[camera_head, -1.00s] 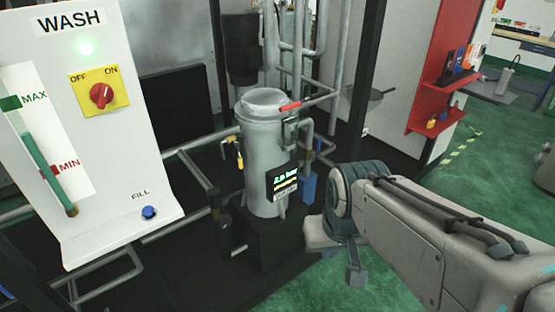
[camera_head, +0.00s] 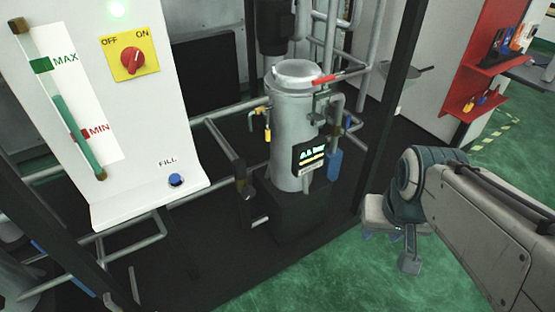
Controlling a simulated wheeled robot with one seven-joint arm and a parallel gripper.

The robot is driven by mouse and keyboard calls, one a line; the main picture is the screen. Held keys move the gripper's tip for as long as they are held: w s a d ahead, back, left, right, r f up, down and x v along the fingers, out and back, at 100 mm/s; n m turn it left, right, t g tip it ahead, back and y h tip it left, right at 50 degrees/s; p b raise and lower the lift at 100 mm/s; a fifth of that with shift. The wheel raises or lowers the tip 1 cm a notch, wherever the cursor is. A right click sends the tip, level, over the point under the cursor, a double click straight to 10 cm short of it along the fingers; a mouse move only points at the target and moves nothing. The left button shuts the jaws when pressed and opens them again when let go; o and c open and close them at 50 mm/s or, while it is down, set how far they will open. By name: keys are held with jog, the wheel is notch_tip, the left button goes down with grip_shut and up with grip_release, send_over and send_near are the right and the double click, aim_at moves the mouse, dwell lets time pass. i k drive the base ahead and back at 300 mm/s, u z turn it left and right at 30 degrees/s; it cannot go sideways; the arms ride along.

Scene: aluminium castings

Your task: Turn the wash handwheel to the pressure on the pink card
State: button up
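No handwheel and no pink card can be made out in the head view. The white wash panel (camera_head: 165,120) stands at the left, with a yellow OFF/ON plate and red knob (camera_head: 131,61), a lit green lamp (camera_head: 117,9), a blue FILL button (camera_head: 176,180) and a MAX/MIN level gauge (camera_head: 70,105). A grey cylindrical vessel (camera_head: 290,125) stands in the middle with a small lit display (camera_head: 310,157), too small to read. My arm comes in from the right. My gripper (camera_head: 408,262) seems to be at its lower end, apart from the vessel; its fingers are not clear.
Grey pipes (camera_head: 215,115) run low between panel and vessel. A dark upright post (camera_head: 395,90) stands between the vessel and my arm. A red shelf (camera_head: 485,85) is at the back right. Green floor (camera_head: 320,285) is open in front of the dark base.

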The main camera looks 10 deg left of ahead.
aim_at(247, 193)
jog(key=z, duration=0.45)
jog(key=k, duration=0.6)
jog(key=u, duration=1.1)
jog(key=i, duration=0.5)
